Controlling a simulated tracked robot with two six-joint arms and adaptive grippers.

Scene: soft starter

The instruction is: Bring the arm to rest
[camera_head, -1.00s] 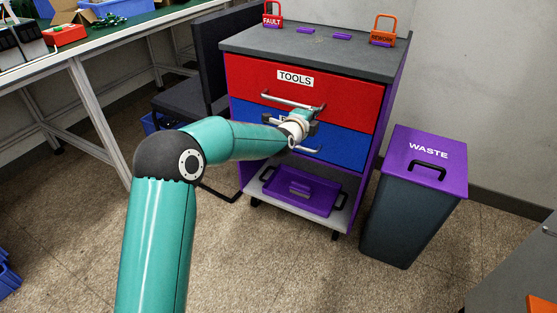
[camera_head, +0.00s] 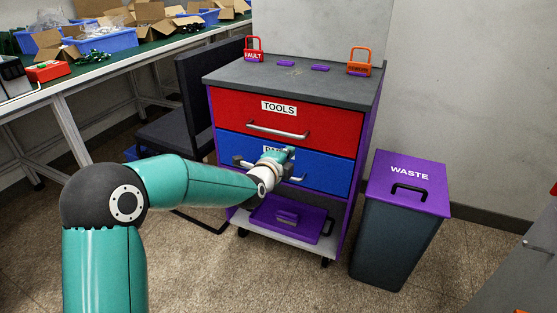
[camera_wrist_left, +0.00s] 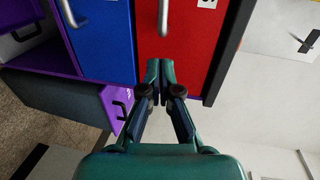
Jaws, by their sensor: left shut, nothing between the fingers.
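My left arm comes in from the lower left in the head view, with its left gripper (camera_head: 289,152) in front of the cabinet's blue drawer. The gripper is shut and empty; its fingertips (camera_wrist_left: 160,68) meet in the left wrist view. They point toward the cabinet front, and the gap to it is hard to judge. The red TOOLS drawer (camera_head: 335,121) and the blue drawer (camera_head: 328,172) below it look closed. The gripper and wrist hide part of the blue drawer's label and handle. The red drawer's handle (camera_wrist_left: 163,18) shows in the wrist view. My right gripper is not in view.
The grey waste bin (camera_head: 390,235) with a purple lid stands right of the cabinet. A purple tray (camera_head: 280,228) lies on the cabinet's low shelf. A dark chair (camera_head: 205,85) and a cluttered workbench (camera_head: 120,62) stand left. Open floor lies in front.

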